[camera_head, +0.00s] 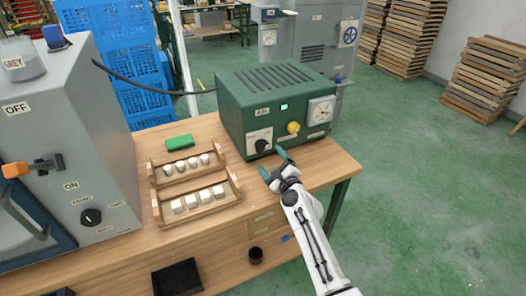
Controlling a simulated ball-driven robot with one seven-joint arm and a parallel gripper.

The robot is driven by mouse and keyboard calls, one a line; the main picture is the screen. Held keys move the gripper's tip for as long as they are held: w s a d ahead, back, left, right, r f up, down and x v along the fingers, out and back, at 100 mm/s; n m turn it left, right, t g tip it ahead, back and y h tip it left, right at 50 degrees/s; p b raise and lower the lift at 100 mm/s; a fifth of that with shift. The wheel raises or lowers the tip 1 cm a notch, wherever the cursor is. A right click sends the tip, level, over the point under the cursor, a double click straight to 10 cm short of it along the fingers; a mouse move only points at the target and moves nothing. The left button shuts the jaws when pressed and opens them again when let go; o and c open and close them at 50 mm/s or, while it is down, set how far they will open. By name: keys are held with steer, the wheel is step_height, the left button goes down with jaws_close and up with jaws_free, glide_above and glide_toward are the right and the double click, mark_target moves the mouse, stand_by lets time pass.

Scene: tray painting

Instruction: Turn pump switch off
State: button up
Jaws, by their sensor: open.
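A green box (262,90) with a vented top stands at the back right of the wooden bench. Its front carries a black rotary knob (262,146) on a white plate, a yellow knob (293,127), a round dial (321,110) and a lit green lamp (284,106). The small print is too blurred to tell which control is the pump switch. My gripper (273,163) is open and empty, its teal fingers spread just in front of and below the black knob. They look apart from it, though the exact gap cannot be told.
Two wooden racks (208,205) of pale blocks and a green block (179,142) lie left of my gripper. A grey cabinet (75,130) with an orange-handled lever (15,170), ON and OFF labels and a black knob (91,216) stands at left. Green floor (430,200) is clear at right.

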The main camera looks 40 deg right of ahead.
mark_target(262, 149)
steer(key=b+x, duration=0.1)
steer(key=x, duration=0.6)
steer(key=shift+b, duration=0.3)
steer(key=c, duration=1.1)
